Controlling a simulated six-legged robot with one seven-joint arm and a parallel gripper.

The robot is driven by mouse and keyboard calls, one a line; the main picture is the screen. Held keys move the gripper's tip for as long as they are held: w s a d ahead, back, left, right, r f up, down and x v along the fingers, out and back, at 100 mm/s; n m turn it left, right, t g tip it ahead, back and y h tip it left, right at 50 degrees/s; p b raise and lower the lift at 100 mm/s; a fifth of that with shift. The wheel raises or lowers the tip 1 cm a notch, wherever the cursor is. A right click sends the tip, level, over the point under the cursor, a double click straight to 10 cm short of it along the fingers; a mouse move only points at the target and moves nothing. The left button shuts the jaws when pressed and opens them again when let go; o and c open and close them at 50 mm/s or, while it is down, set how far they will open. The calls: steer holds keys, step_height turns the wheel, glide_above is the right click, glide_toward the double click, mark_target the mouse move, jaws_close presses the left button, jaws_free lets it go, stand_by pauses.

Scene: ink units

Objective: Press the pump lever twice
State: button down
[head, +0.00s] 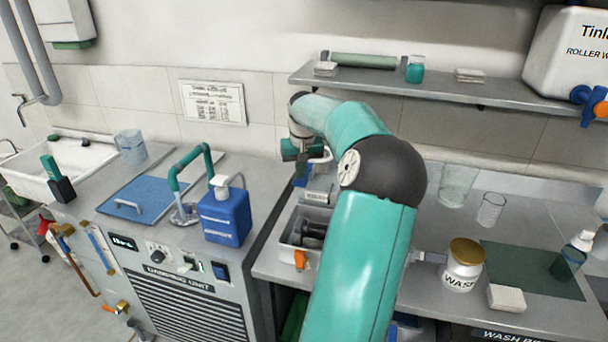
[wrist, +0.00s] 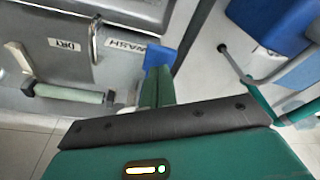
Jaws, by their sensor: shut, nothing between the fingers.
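In the head view a blue jug (head: 225,218) stands upright on the steel unit left of my arm. A blue container (wrist: 270,22) fills the wrist view's upper right.
A green-and-grey bent pipe (head: 188,165) stands just left of the jug, by a blue lid (head: 140,197). A grey bin (head: 287,240) sits below my wrist. A wash jar (head: 463,267) and glassware are to the right. A shelf (head: 450,88) runs behind.

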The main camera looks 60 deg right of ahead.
mark_target(301, 181)
steer(key=shift+f, duration=1.7)
steer(key=shift+r, duration=2)
steer(key=shift+f, duration=0.2)
steer(key=shift+f, duration=1.8)
steer(key=shift+r, duration=2)
steer(key=shift+r, duration=0.1)
